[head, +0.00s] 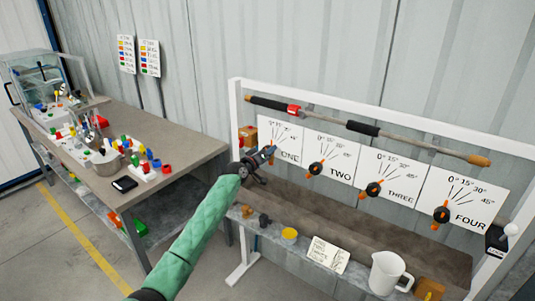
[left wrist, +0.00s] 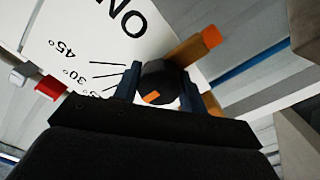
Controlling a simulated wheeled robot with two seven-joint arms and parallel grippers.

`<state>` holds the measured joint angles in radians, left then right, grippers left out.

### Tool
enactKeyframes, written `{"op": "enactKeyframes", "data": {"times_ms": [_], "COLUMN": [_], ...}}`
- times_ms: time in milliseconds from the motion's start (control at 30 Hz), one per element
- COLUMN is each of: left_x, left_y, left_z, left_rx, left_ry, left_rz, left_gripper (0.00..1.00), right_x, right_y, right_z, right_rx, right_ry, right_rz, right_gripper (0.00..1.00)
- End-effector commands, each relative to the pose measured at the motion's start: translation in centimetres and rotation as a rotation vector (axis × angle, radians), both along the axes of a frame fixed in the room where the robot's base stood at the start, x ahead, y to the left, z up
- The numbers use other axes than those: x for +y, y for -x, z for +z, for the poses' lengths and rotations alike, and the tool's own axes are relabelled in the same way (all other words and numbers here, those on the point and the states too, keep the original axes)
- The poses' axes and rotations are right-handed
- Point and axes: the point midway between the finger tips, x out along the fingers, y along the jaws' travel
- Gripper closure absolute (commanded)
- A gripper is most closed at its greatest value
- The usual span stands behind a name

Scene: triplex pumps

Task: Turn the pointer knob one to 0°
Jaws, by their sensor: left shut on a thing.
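The panel labelled ONE (head: 280,140) is the leftmost white dial card on the frame, with angle lines. Pointer knob one is mostly hidden behind my left gripper (head: 268,158) in the head view. In the left wrist view, the black knob with an orange mark (left wrist: 155,84) sits between the two fingers of my left gripper (left wrist: 158,90), which is shut on it. The card with its 45° and 30° marks (left wrist: 85,55) shows upside down behind. I cannot tell which angle the pointer is at. My right gripper is not in view.
Knobs two (head: 315,168), three (head: 374,189) and four (head: 441,214) are to the right. A long rod (head: 360,128) runs above the cards. A white jug (head: 388,272) and small items stand on the ledge below. A cluttered workbench (head: 185,150) is at left.

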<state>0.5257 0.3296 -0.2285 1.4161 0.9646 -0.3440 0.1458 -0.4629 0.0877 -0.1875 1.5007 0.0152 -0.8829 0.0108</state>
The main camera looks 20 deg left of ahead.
Motion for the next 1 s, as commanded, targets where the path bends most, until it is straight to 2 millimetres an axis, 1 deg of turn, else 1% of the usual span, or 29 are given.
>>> {"op": "enactKeyframes", "data": {"times_ms": [33,500,533,600,633,867,1000], "left_x": [-0.21,-0.33,-0.34,-0.34,-0.32,-0.18,0.03], "left_y": [0.11,0.16,0.17,0.15,0.15,0.1,0.57], "left_z": [-0.54,-0.76,-0.77,-0.71,-0.67,-0.39,-0.44], "left_rx": [0.01,0.018,0.017,0.017,0.016,0.012,0.01], "left_ry": [0.009,0.022,0.021,0.021,0.021,0.02,0.02], "left_rz": [-0.004,-0.005,-0.005,-0.005,-0.005,-0.002,-0.003], "left_gripper": [0.99,0.99,0.54,0.41,0.37,0.37,0.37], "right_x": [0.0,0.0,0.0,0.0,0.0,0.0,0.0], "right_y": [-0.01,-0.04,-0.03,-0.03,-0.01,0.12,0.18], "right_z": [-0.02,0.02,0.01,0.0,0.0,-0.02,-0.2], "right_rx": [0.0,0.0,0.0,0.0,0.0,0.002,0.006], "right_ry": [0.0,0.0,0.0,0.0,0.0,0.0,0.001], "right_rz": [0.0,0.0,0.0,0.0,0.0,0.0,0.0], "right_gripper": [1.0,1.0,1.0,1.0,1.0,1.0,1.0]}}
